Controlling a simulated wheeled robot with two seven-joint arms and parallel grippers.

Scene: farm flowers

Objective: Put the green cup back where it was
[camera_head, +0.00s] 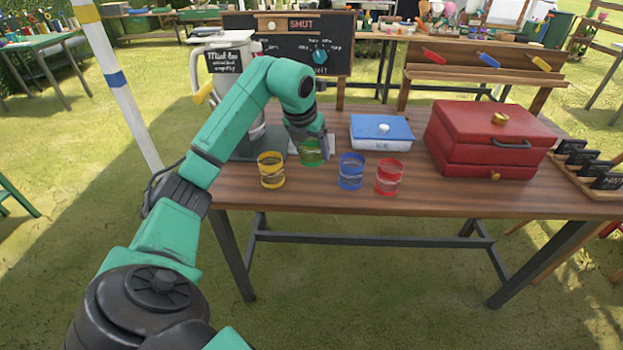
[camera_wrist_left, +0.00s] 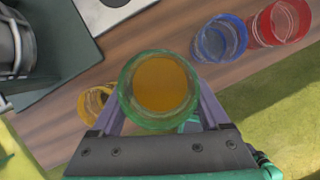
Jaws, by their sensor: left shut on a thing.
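The green cup (camera_head: 312,153) is in my left gripper (camera_head: 309,141), near the left part of the wooden table, just behind the row of other cups. In the left wrist view the green cup (camera_wrist_left: 155,121) is seen from above, upright, with amber liquid inside, between the two fingers of my left gripper (camera_wrist_left: 162,108). I cannot tell whether its base touches the table. A yellow cup (camera_head: 271,170) stands to its left; a blue cup (camera_head: 351,171) and a red cup (camera_head: 389,177) stand to its right. My right gripper is not in view.
A drink dispenser (camera_head: 222,60) stands on a dark grey base (camera_wrist_left: 60,50) at the table's left. A blue-lidded box (camera_head: 381,133) and a red drawer chest (camera_head: 490,140) stand right. Between the yellow and blue cups, the table's front (camera_head: 312,182) is bare.

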